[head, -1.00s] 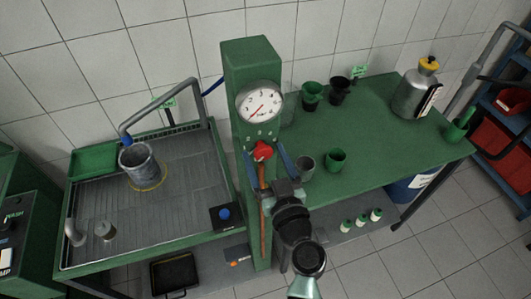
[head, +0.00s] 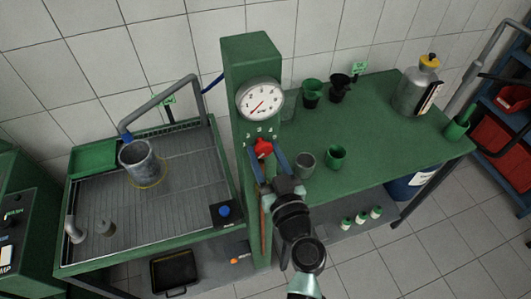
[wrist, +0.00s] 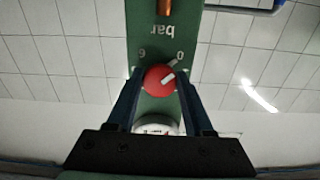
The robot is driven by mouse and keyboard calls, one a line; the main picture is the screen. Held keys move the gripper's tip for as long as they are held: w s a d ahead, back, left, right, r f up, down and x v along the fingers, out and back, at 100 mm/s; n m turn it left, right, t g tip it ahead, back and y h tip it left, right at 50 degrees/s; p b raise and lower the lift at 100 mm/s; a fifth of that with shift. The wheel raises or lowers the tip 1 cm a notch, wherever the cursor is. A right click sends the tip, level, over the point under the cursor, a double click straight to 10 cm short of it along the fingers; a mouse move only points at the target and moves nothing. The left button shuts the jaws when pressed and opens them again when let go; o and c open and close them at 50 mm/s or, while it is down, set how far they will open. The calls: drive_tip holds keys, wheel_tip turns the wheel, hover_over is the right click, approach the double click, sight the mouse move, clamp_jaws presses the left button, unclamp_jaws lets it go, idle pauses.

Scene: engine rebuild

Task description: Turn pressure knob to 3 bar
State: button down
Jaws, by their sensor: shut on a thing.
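The red pressure knob (head: 263,148) sits on the front of the green column, below the round white gauge (head: 260,100). The gauge needle points to the lower left. My gripper (head: 264,153) is shut on the knob, one blue finger on each side. In the wrist view, the red knob (wrist: 157,82) lies between the fingers of my gripper (wrist: 160,76). The white mark on the knob points up and right, towards the 0 on the scale. The scale (wrist: 161,44) appears upside down there, with "bar" and a 6 at the left.
A green bench (head: 380,120) with several cups and a metal bottle (head: 415,92) stands right of the column (head: 250,60). A wash tray (head: 190,150) holding a grey cylinder (head: 140,160) stands at the left. Space in front of the knob holds only my arm.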

drive_tip(key=m+b, duration=0.1)
drive_tip(key=m, duration=0.2)
drive_tip(key=shift+f+b, duration=0.1)
drive_tip(key=shift+b, duration=0.3)
drive_tip(key=m, duration=0.3)
drive_tip(key=shift+b, duration=0.4)
drive_tip(key=m, duration=0.3)
drive_tip(key=shift+a+m, duration=0.1)
drive_tip(key=shift+m, duration=0.2)
drive_tip(key=m, duration=0.3)
drive_tip(key=shift+m, duration=0.3)
drive_tip(key=m, duration=0.4)
drive_tip(key=m+p, duration=0.1)
drive_tip(key=m, duration=0.1)
drive_tip(key=shift+r, duration=0.3)
drive_tip(key=m+p, duration=0.1)
drive_tip(key=m, duration=0.3)
drive_tip(key=shift+m+p, duration=0.65)
drive_tip(key=shift+m, duration=0.85)
drive_tip(key=shift+f, duration=0.1)
